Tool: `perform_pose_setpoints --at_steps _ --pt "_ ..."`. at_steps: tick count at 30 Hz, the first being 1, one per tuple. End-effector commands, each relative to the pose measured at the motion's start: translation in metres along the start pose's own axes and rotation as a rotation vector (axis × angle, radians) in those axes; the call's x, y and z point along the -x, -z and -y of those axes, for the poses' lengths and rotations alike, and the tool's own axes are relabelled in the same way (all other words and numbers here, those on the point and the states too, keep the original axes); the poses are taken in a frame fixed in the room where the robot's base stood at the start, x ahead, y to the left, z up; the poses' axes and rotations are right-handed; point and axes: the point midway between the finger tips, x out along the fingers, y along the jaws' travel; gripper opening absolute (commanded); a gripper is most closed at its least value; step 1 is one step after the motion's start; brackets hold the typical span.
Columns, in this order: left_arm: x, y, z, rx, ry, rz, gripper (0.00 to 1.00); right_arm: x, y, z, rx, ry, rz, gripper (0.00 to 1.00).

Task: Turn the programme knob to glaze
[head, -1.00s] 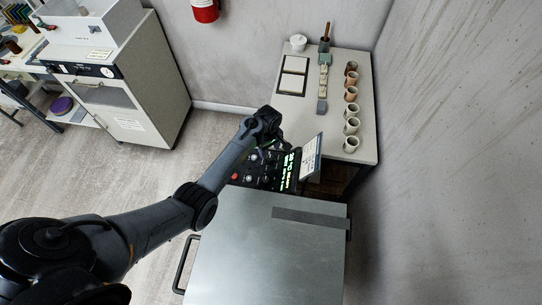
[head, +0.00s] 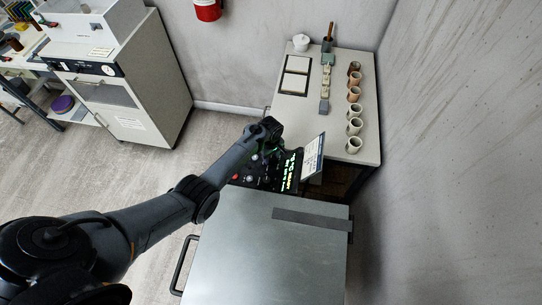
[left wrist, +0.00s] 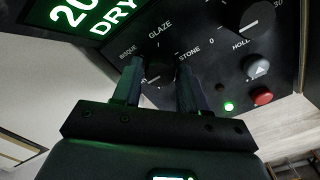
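The programme knob (left wrist: 160,71) is dark and round, on the black control panel in the left wrist view. BISQUE, GLAZE and STONE are printed around it, with GLAZE above it. The green display (left wrist: 95,18) beside it reads DRY, with a partly cut-off number. My left gripper (left wrist: 160,82) has one finger on either side of the knob. The fingers hide its sides, so I cannot tell whether they press on it. In the head view my left gripper (head: 277,146) is at the panel and hides the knob. My right gripper is not in view.
A HOLD knob (left wrist: 250,18), a grey button (left wrist: 257,66) and a red button (left wrist: 263,97) are close on the right. The tilted card (head: 312,155) stands right of the panel. The kiln's flat metal top (head: 262,250) is clear. A table (head: 310,120) holds several cups behind.

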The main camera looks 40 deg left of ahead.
Motion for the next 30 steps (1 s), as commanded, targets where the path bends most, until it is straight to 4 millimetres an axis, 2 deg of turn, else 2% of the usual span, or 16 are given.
perform_pose_setpoints --at_steps 1,7,19,30 --pt "0.000 0.000 0.000 0.000 0.000 0.000 0.34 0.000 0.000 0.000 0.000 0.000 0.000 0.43" --pt "0.000 0.000 0.000 0.000 0.000 0.000 0.04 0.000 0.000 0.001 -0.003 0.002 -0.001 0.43" --pt "0.001 0.000 0.000 -0.077 0.001 0.000 0.04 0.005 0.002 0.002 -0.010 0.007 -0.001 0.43" --pt "0.002 0.000 0.001 -0.367 0.002 0.001 0.04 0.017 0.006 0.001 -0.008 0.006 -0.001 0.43"
